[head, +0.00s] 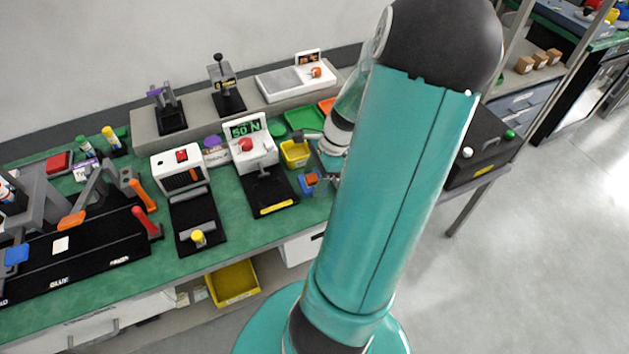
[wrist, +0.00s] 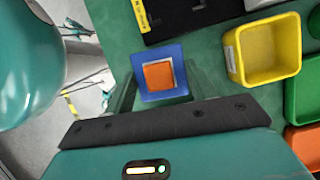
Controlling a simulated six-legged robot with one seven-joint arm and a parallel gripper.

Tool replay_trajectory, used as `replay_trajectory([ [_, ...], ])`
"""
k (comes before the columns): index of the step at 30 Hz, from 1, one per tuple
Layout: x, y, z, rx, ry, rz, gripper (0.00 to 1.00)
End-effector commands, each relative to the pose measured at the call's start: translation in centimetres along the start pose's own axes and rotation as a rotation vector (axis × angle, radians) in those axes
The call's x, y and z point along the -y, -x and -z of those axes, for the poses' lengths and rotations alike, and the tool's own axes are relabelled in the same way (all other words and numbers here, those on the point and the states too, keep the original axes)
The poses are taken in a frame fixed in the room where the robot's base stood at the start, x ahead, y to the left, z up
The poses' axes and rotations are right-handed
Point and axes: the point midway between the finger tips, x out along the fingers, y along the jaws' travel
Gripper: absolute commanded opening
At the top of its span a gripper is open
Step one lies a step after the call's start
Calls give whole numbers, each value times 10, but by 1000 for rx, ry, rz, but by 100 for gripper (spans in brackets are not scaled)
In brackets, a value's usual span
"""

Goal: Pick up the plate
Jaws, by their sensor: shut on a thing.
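The plate appears to be the small blue square with a pale-edged orange centre (wrist: 159,74); it also shows in the head view (head: 308,181), near the bench's front edge. My gripper (wrist: 160,82) is shut on it, with a finger at its left and right sides in the wrist view. In the head view my arm hides most of the gripper (head: 321,180). I cannot tell whether the plate touches the green bench top or is just above it.
A yellow bin (wrist: 264,50) stands close to the right of the plate in the wrist view, with green and orange bins (wrist: 305,145) beyond. A black-based press with a "50 N" display (head: 252,150) stands left of the plate in the head view. A black case (head: 480,150) is at the right.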

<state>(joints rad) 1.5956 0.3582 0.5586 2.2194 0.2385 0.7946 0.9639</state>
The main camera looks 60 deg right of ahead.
Motion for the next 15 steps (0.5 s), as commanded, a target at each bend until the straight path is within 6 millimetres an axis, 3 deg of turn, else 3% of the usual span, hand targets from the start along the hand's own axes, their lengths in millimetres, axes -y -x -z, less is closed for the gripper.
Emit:
replay_trajectory([
  [10,-44,46,-32,-4,-1,3,33],
  [15,-77,55,-46,-5,-1,2,33],
])
